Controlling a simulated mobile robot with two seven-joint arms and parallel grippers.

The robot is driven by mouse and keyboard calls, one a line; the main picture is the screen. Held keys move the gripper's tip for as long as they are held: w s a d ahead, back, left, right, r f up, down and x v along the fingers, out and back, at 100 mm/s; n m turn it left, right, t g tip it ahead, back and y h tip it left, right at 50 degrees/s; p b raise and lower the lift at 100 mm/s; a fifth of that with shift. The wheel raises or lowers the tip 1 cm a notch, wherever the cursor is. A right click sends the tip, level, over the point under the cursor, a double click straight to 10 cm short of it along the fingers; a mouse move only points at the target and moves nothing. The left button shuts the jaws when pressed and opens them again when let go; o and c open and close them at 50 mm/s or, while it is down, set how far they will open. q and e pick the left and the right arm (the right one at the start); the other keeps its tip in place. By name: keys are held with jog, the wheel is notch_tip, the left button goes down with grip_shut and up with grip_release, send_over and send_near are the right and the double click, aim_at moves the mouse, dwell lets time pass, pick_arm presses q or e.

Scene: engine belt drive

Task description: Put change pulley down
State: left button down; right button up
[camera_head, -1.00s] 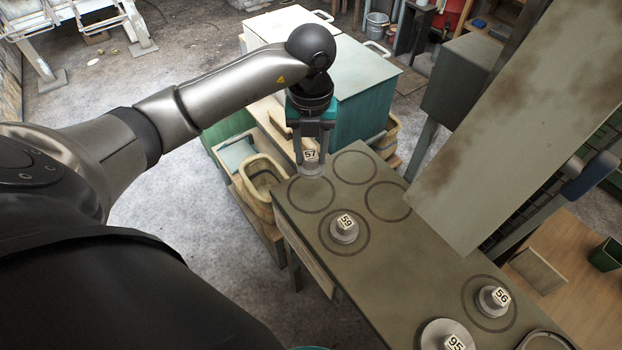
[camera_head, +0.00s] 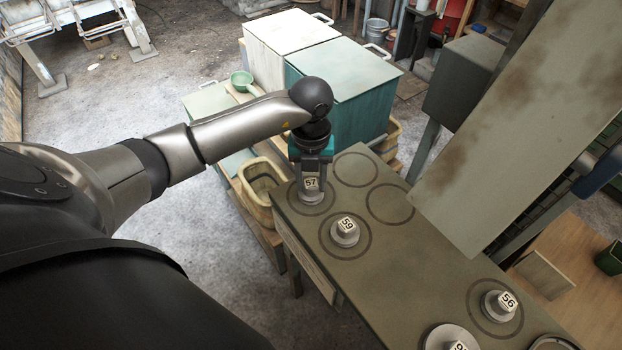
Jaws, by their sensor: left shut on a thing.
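The pulley marked 57 (camera_head: 312,194) is a small grey disc with a white numbered block on top. My right gripper is not in view.
Two circles (camera_head: 355,169) (camera_head: 390,204) beside the held pulley are empty. A larger pulley (camera_head: 450,338) stands at the bottom edge, partly cut off. A big slanted panel (camera_head: 530,130) overhangs the table's right side. Boxes (camera_head: 340,85) and a bin (camera_head: 261,186) stand behind and left.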

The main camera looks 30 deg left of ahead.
aim_at(311, 184)
pick_arm(q)
jog(key=shift+c, duration=2.2)
grip_release()
jog(key=shift+r, duration=0.3)
notch_tip(311, 184, up, 12)
jog(key=p, duration=0.2)
jog(key=shift+f+p, duration=0.2)
jog(key=shift+p, duration=0.15)
